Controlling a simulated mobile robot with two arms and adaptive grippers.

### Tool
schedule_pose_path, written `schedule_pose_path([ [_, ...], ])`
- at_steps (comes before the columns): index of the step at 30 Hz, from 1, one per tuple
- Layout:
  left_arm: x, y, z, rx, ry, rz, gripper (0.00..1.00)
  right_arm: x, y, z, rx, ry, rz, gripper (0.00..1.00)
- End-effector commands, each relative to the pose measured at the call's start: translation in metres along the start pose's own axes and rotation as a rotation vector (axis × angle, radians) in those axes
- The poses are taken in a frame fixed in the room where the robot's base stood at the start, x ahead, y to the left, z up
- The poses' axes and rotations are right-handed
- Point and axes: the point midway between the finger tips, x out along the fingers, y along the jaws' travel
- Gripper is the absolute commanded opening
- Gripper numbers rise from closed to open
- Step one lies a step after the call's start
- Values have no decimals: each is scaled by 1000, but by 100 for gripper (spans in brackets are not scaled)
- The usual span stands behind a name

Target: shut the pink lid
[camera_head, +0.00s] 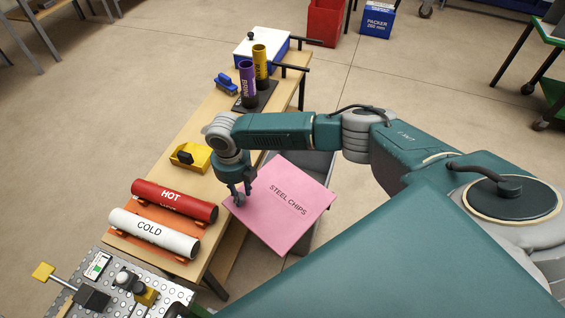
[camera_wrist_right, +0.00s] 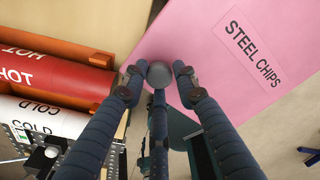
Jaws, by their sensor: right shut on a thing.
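The pink lid (camera_head: 290,203), labelled STEEL CHIPS, lies over a dark grey bin (camera_head: 318,163) beside the table's right side. The bin shows past the lid's far edge; I cannot tell whether the lid rests fully on its rim. In the wrist view the lid (camera_wrist_right: 215,62) fills the upper right. My right gripper (camera_head: 239,200) is at the lid's left corner. Its fingers (camera_wrist_right: 158,76) are shut around a round grey knob (camera_wrist_right: 159,73) at the lid's edge. My left gripper is not in view.
The wooden table (camera_head: 214,112) carries red HOT (camera_head: 175,199) and white COLD (camera_head: 152,233) pipes on an orange stand, a yellow bin (camera_head: 190,156), upright purple and yellow pipes (camera_head: 261,66), and a blue-white box (camera_head: 262,47). Floor is clear beyond the lid's right side.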

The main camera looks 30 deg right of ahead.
Motion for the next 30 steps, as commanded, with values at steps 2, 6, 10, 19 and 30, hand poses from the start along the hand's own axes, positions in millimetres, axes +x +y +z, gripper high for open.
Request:
schedule_pose_path([
  [2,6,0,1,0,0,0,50,4,-5,5,2,1,-7,19],
  [6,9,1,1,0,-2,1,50,3,-6,10,2,4,-6,19],
  [10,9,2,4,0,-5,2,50,2,-6,11,1,4,-5,18],
  [19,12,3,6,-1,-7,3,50,3,-6,13,2,4,-4,18],
  [30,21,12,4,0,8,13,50,3,-17,28,3,3,-7,18],
])
